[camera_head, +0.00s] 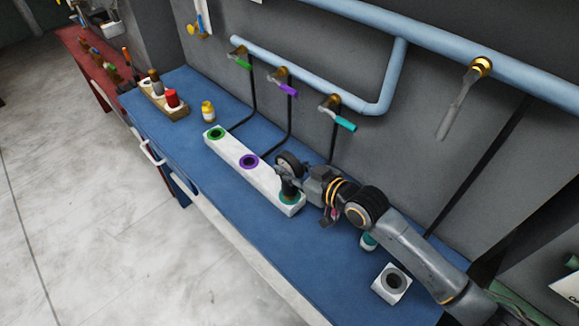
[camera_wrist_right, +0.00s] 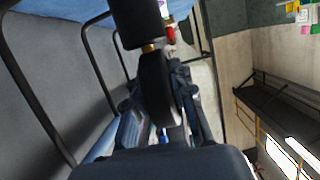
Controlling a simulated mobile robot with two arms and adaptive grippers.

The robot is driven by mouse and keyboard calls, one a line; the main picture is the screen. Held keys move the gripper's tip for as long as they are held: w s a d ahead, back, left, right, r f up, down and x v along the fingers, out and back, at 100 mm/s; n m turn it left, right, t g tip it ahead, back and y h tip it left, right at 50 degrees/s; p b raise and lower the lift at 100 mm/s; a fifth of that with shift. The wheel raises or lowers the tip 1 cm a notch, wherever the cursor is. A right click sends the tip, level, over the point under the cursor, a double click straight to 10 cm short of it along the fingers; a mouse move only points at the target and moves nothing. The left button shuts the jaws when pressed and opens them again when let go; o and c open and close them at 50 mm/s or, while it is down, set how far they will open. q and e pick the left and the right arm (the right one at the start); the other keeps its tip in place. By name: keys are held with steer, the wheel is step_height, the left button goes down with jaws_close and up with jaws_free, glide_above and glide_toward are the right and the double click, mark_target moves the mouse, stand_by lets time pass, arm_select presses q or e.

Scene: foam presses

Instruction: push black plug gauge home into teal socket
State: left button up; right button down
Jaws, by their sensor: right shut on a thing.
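The white block (camera_head: 226,158) on the blue bench carries three ringed sockets: green (camera_head: 216,132), purple (camera_head: 249,161) and teal (camera_head: 289,199). The black plug gauge (camera_head: 289,187) stands roughly upright at the teal socket, with its lower end at the teal ring. How deep it sits is not clear. My right gripper (camera_head: 284,173) is shut on the gauge's upper part, above the block, reaching in from the right. In the right wrist view a black cylinder (camera_wrist_right: 137,22), probably the gauge, shows at the top beyond the fingers. My left gripper is not in view.
A white cube with a dark hole (camera_head: 391,283) and a teal-and-white container (camera_head: 368,242) stand near my right arm. A yellow container (camera_head: 208,111) and a wooden rack (camera_head: 163,103) stand at the far left. Blue pipes (camera_head: 300,69) and coloured valve handles line the wall behind.

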steer(key=shift+f+b, duration=0.55)
steer(key=shift+f, duration=0.25)
steer(key=c, duration=1.1)
jaws_free()
steer(key=shift+o, duration=0.2)
steer(key=shift+f, duration=0.1)
steer(key=shift+s, duration=0.1)
steer(key=v, duration=1.2)
